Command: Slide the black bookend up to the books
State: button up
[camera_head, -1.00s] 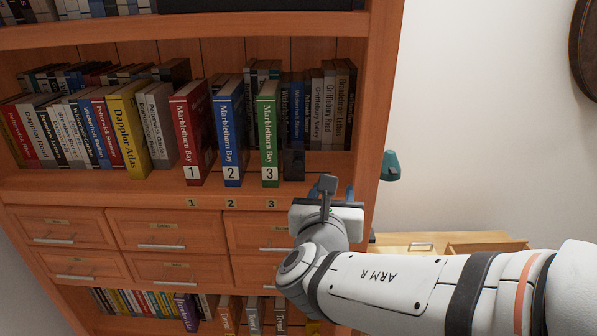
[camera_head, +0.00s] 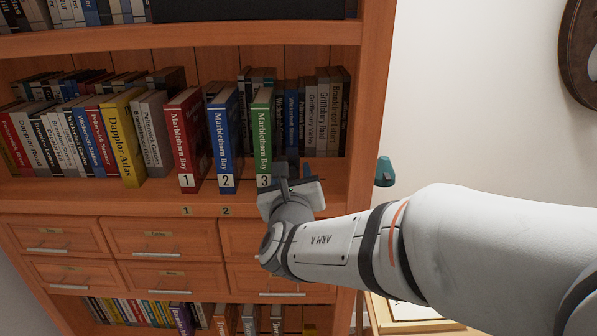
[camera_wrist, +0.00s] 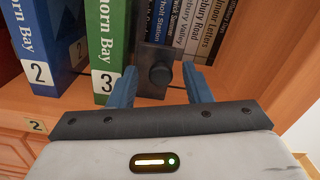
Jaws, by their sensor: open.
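The black bookend (camera_wrist: 153,55) stands upright on the shelf, just right of the green book 3 (camera_wrist: 108,55); I cannot tell whether they touch. A round knob (camera_wrist: 160,75) sticks out of its front. The red book 1 (camera_head: 184,140), blue book 2 (camera_head: 224,138) and green book 3 (camera_head: 262,135) stand upright in a row in the head view, with gaps between them. My gripper (camera_wrist: 160,68) is open, its blue fingers left and right of the knob, not closed on it. In the head view, my gripper partly hides the bookend.
Grey and dark books (camera_head: 322,110) stand behind and right of the bookend. The shelf's right side panel (camera_head: 360,130) is close to my gripper. More books (camera_head: 75,130) fill the left. Drawers (camera_head: 155,238) lie below. A teal object (camera_head: 384,171) is outside the panel.

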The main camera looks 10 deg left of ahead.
jog(key=shift+c, duration=0.4)
grip_shut()
jog(key=shift+s+a+f+b, duration=0.1)
jog(key=shift+a+b, duration=0.15)
jog(key=shift+b, duration=0.3)
jog(key=shift+o, duration=0.4)
grip_release()
jog(key=v, duration=0.8)
